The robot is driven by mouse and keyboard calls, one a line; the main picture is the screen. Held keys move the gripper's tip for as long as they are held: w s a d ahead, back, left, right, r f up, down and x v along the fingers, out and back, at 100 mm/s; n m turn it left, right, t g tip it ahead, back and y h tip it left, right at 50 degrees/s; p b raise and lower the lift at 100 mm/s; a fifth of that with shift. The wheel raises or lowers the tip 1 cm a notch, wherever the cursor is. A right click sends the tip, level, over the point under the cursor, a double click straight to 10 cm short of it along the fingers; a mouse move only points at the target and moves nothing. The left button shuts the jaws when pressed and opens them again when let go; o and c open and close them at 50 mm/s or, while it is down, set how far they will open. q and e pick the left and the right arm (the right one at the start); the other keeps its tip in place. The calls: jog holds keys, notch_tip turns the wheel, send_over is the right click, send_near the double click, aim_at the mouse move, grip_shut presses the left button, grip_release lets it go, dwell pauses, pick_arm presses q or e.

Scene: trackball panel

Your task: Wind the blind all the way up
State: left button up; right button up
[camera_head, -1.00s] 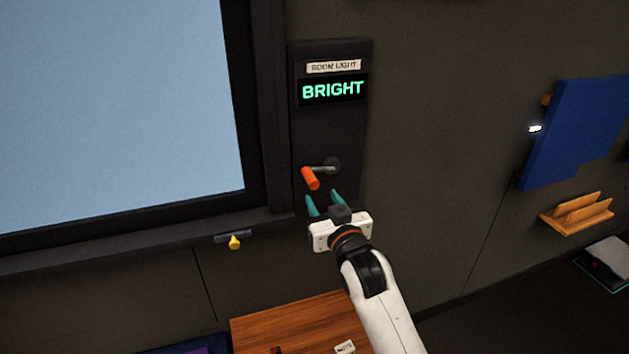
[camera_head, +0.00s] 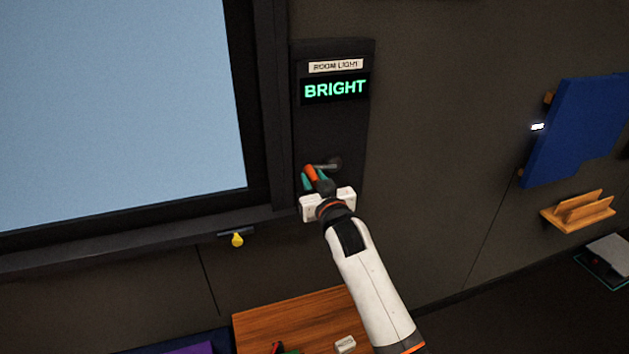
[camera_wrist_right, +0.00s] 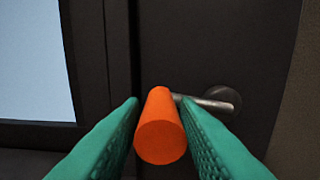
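The crank has an orange handle (camera_head: 312,174) on a grey metal arm (camera_head: 326,166) that joins a round hub on the dark panel (camera_head: 338,120). The handle points left of the hub. My right gripper (camera_head: 317,180) is at the handle with its teal fingers on either side of it. In the right wrist view the orange handle (camera_wrist_right: 160,128) lies between the two open fingers, with a narrow gap showing at the left finger. The window (camera_head: 110,100) shows plain light blue, and no blind shows in it. My left gripper is not in view.
The panel's display (camera_head: 335,88) reads BRIGHT under a ROOM LIGHT label. The window frame (camera_head: 262,110) stands close to the left of the crank. A yellow knob (camera_head: 237,240) hangs below the sill. A wooden surface (camera_head: 290,320) lies below my right arm.

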grip_shut()
jog(key=shift+f, duration=0.15)
jog(key=shift+w+d+f+n+b, duration=0.1)
jog(key=shift+f+n+b, duration=0.1)
jog(key=shift+f+n, duration=0.75)
jog(key=shift+s+d+f+n+b, duration=0.1)
jog(key=shift+f+n+b, duration=0.25)
jog(key=shift+n, duration=0.95)
jog(key=shift+w+d+f+n+b, duration=0.1)
jog(key=shift+f+n, duration=0.7)
jog(key=shift+n, duration=0.35)
jog(key=shift+o, duration=1.9)
grip_release()
